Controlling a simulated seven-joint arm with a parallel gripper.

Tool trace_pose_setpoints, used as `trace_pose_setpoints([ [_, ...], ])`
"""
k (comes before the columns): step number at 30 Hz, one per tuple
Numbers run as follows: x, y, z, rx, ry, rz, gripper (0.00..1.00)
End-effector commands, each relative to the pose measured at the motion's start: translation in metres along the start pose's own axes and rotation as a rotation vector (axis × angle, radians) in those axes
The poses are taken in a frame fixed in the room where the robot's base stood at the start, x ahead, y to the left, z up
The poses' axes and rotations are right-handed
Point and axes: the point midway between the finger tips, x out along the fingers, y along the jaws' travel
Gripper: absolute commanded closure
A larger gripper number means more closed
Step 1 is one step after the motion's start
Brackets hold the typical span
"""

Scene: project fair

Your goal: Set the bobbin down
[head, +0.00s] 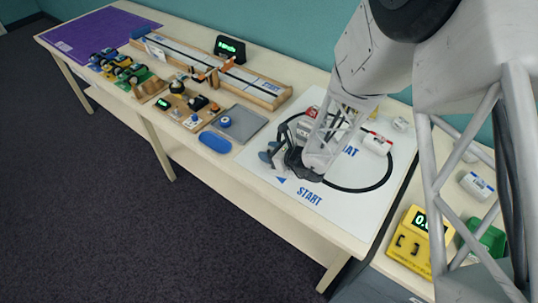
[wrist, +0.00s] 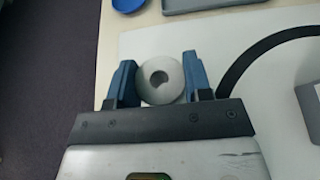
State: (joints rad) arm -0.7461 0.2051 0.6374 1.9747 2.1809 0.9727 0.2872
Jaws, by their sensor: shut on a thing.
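The bobbin (wrist: 158,78) is a pale grey, round piece with a dark hole in its middle, seen end-on in the wrist view. My gripper (wrist: 160,75) has its two blue fingers on either side of it and is shut on it. In the head view my gripper (head: 271,156) is low over the front left part of the white mat (head: 330,205), near the START lettering. There the bobbin is mostly hidden by the gripper. I cannot tell whether it touches the mat.
A blue oval dish (head: 215,142) and a grey tray (head: 258,127) with a blue-topped piece lie left of the mat. A white can-like piece (head: 377,143) and a red one (head: 312,112) are on the mat. The mat's front right is clear.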

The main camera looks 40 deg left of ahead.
Motion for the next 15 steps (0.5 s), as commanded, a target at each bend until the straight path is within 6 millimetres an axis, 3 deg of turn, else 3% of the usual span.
trace_pose_setpoints([
  [6, 0.006, 0.0, -0.015, 0.0, 0.0, 0.001, 0.77],
  [15, 0.007, 0.0, -0.017, -0.001, 0.0, 0.001, 0.77],
])
